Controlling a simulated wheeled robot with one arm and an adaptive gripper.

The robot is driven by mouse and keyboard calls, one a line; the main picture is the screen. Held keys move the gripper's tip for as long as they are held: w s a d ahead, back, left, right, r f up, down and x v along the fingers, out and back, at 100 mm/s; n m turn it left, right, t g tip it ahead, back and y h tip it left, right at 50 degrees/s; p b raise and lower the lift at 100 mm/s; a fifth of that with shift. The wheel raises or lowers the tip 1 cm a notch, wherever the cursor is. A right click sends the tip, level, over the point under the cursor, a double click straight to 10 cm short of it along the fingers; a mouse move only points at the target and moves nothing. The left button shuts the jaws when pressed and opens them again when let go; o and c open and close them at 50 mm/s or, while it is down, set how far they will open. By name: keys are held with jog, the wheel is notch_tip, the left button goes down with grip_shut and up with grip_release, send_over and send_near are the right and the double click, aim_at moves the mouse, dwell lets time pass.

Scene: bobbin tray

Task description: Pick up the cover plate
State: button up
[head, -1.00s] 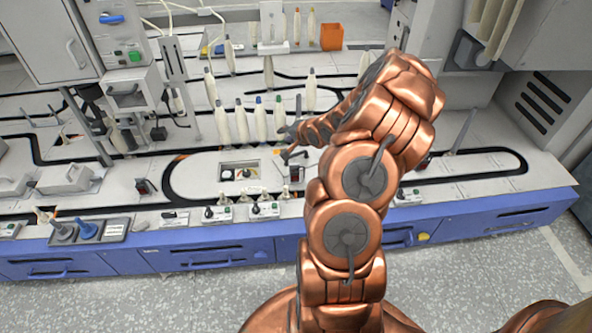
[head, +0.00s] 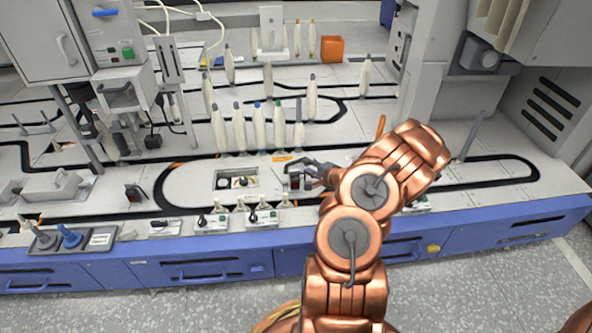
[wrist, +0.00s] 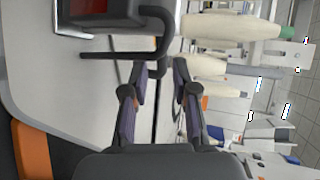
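My gripper (head: 312,176) is low over the white worktop, right of a rectangular recess (head: 237,180) holding small round parts. In the wrist view its two fingers (wrist: 160,75) are apart with nothing clearly between them. A dark bent handle (wrist: 125,54) on a grey and red block (wrist: 97,14) shows just beyond the fingertips, by the left finger; I cannot tell whether they touch. I cannot make out the cover plate for certain; it may be hidden by my gripper or be the piece with this handle.
Several upright white bobbins (head: 259,125) stand behind the recess. Small control boxes (head: 212,222) line the front edge above blue drawers (head: 215,270). An orange container (head: 332,48) stands at the back. The oval worktop at right (head: 485,172) looks clear.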

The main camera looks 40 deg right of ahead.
aim_at(298, 162)
jog(key=shift+b+x, duration=0.9)
jog(key=shift+x, duration=0.35)
jog(key=shift+b+x, duration=0.7)
jog(key=shift+x, duration=0.75)
jog(key=shift+a, duration=0.1)
grip_shut()
jog(key=shift+r, duration=0.1)
